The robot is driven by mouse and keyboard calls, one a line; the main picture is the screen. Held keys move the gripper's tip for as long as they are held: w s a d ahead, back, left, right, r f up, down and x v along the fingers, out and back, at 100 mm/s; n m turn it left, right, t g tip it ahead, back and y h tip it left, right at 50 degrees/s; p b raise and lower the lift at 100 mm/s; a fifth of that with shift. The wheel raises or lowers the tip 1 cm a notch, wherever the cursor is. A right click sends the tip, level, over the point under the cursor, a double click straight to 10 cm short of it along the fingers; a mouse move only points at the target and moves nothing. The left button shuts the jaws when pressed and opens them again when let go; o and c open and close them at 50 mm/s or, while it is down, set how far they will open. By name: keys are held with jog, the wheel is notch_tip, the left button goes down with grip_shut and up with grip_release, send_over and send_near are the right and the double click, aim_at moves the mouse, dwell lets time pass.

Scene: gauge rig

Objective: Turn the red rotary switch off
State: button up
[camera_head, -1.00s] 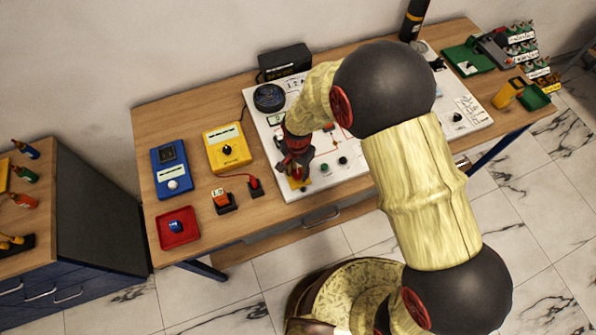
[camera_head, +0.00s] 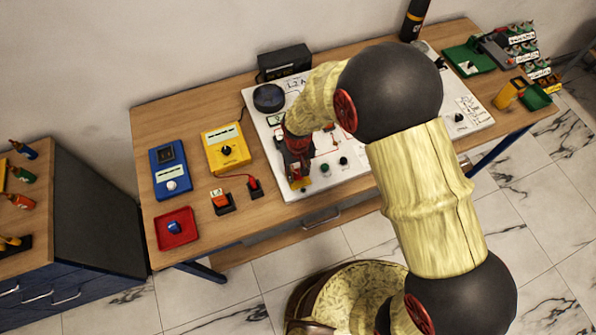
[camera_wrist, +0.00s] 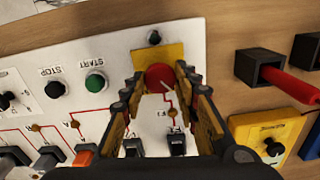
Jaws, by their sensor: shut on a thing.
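The red rotary switch (camera_wrist: 159,77) is a round red knob with a pale pointer line, on a yellow plate (camera_wrist: 167,53) at the edge of the white panel (camera_wrist: 110,33). My gripper (camera_wrist: 160,80) is shut on the knob, with one finger on each side of it in the wrist view. The pointer line slants towards the lower right there. In the head view my gripper (camera_head: 298,172) reaches down over the panel's near left corner. It hides the knob, and only part of the yellow plate (camera_head: 301,184) shows.
Green START (camera_wrist: 95,83) and black STOP (camera_wrist: 55,89) buttons sit beside the switch. A yellow meter (camera_head: 226,148), blue meter (camera_head: 171,171), red tray (camera_head: 177,229) and a socket with a red plug (camera_head: 255,188) stand left of the panel. The table's front edge is close.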

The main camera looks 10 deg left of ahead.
aim_at(298, 174)
jog(key=shift+w+n, duration=0.1)
jog(key=shift+n, duration=0.5)
jog(key=shift+r, duration=0.1)
jog(key=o, duration=1.2)
jog(key=shift+c, duration=0.2)
notch_tip(298, 174, up, 12)
